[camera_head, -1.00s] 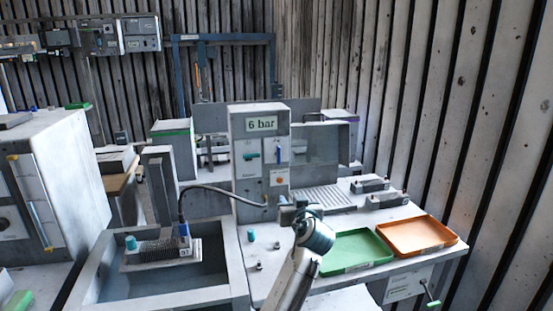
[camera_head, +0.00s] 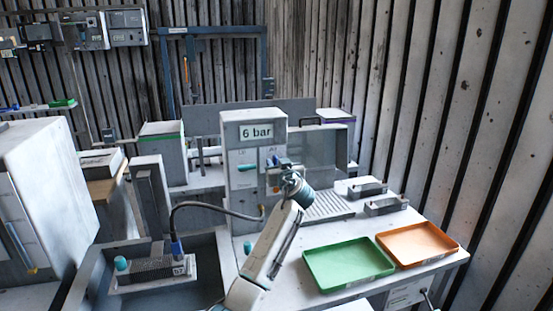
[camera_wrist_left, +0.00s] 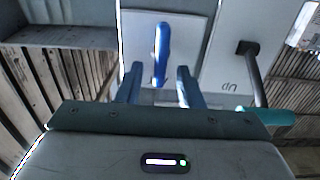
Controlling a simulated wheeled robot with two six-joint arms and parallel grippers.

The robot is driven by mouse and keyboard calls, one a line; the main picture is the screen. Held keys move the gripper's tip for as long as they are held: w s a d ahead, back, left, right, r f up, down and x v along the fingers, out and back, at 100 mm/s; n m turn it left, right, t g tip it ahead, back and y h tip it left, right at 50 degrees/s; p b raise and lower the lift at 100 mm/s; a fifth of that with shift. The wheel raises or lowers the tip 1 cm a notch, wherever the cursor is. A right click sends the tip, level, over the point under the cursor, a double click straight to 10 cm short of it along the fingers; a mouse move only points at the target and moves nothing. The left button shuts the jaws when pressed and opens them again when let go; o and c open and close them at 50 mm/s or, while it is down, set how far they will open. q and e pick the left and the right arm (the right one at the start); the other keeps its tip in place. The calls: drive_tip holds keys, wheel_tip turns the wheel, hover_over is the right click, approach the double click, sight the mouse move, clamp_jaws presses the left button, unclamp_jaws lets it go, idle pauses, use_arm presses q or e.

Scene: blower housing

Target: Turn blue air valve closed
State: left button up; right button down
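The blue air valve handle (camera_wrist_left: 161,52) is a slim blue lever on a pale plate in the left wrist view. My left gripper (camera_wrist_left: 159,77) is open, with one finger on each side of the lever's near end and gaps on both sides. In the head view my left gripper (camera_head: 287,168) is in front of the right part of the panel marked "6 bar" (camera_head: 255,132) and largely hides the blue valve. A teal valve handle (camera_head: 245,167) sits left of it on the same panel. My right gripper is not in view.
A green tray (camera_head: 349,284) and an orange tray (camera_head: 418,258) lie on the bench at right. A dark hose (camera_head: 205,206) runs from the panel to a fixture in the basin at left. A clear guard (camera_head: 322,150) stands right of the panel.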

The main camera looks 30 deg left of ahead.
use_arm(q)
drive_tip(key=shift+w+a+r, duration=0.1)
drive_tip(key=shift+w+a, duration=0.1)
drive_tip(key=shift+a, duration=0.1)
drive_tip(key=shift+c, duration=0.2)
clamp_jaws()
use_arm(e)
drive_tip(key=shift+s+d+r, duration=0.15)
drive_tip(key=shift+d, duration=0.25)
